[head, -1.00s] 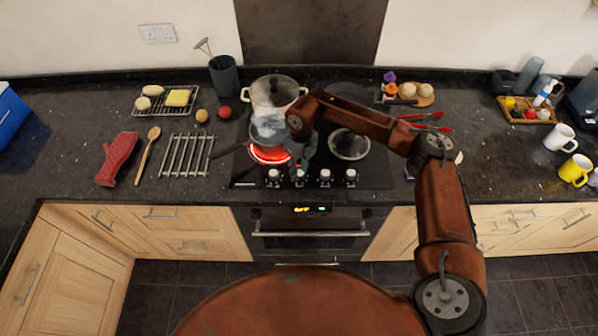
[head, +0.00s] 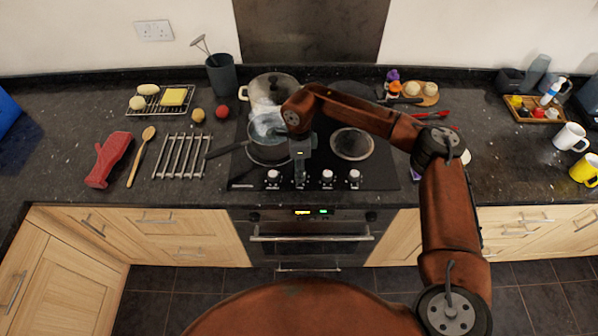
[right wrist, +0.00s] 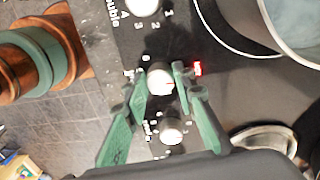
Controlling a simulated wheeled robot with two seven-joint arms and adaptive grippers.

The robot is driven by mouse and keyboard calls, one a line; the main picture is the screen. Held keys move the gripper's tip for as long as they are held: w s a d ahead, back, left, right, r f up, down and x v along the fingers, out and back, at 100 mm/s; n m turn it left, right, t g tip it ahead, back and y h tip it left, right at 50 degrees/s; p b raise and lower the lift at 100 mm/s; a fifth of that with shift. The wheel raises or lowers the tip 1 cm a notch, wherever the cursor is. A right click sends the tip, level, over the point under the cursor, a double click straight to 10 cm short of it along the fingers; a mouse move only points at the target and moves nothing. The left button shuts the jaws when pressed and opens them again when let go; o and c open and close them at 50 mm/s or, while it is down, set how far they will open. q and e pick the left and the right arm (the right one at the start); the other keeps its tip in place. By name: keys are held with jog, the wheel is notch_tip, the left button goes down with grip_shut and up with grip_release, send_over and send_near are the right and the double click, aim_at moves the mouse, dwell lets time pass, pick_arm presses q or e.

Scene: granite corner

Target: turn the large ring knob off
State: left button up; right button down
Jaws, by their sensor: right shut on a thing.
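A row of several knobs runs along the front of the black cooktop (head: 238,178). My right gripper (head: 301,178) reaches down onto the second knob from the left. In the right wrist view that silvery knob (right wrist: 158,79) sits between the fingertips, and the gripper is shut on it. Another knob (right wrist: 142,6) shows above it and one (right wrist: 172,130) below. The front left ring (head: 268,156), partly under a pan (head: 266,127), looks dark. A small red light (right wrist: 197,68) shows beside the gripper in the wrist view. My left gripper is not in view.
A pot (head: 272,88) stands at the back left of the cooktop. A round lid (head: 352,144) lies at the front right. A steel trivet (head: 182,157), wooden spoon (head: 140,157) and red mitt (head: 109,160) lie to the left. The oven (head: 312,240) is below.

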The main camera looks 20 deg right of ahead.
jog(key=shift+n, duration=0.5)
jog(key=c, duration=2.7)
grip_release()
jog(key=shift+c, duration=0.2)
grip_shut()
jog(key=o, duration=1.1)
grip_release()
jog(key=shift+o, duration=0.2)
notch_tip(320, 180, up, 12)
jog(key=shift+w, duration=0.3)
